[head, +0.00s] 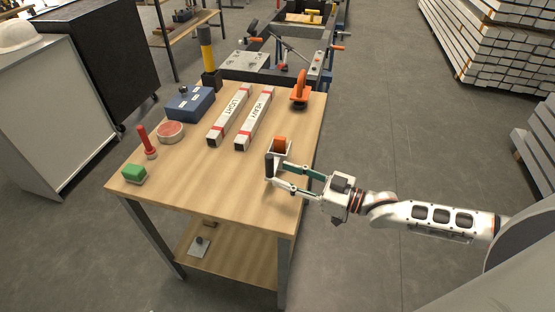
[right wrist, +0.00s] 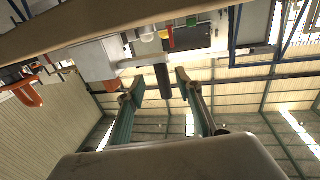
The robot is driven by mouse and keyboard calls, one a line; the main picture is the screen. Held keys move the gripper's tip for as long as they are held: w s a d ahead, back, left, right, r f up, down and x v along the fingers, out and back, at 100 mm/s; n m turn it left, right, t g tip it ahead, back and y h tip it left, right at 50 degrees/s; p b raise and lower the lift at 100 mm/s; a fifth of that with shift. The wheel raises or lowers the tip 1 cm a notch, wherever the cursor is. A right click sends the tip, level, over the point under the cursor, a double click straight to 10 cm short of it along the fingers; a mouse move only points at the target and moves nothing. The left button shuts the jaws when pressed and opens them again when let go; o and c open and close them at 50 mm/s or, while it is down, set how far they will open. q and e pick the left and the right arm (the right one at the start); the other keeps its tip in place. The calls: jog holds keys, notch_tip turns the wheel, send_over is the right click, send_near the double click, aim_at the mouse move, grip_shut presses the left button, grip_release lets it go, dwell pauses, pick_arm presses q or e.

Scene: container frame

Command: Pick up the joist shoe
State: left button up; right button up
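The joist shoe appears to be the pale metal bracket (head: 286,158) with an orange block and an upright dark handle (head: 269,165), near the table's right edge. My right gripper (head: 278,175) is open and empty beside it, reaching in from the right. In the right wrist view, the dark handle (right wrist: 163,82) lies in the gap between the two fingertips (right wrist: 155,88), with space on both sides. A pale body (right wrist: 98,62) with orange below it shows to the left of the fingers. I cannot tell how deep the handle sits between them. My left gripper is out of view.
The wooden table (head: 200,185) also holds bars marked LIGHT (head: 229,117) and HEAVY (head: 255,119), an orange-handled tool (head: 300,90), a blue box (head: 191,104), a red-handled stamp (head: 146,142) and a green block (head: 134,173). The table's front middle is clear.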

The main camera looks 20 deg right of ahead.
aim_at(274, 171)
jog(key=x, duration=0.5)
jog(key=shift+a, duration=0.2)
grip_shut()
jog(key=shift+r, duration=0.15)
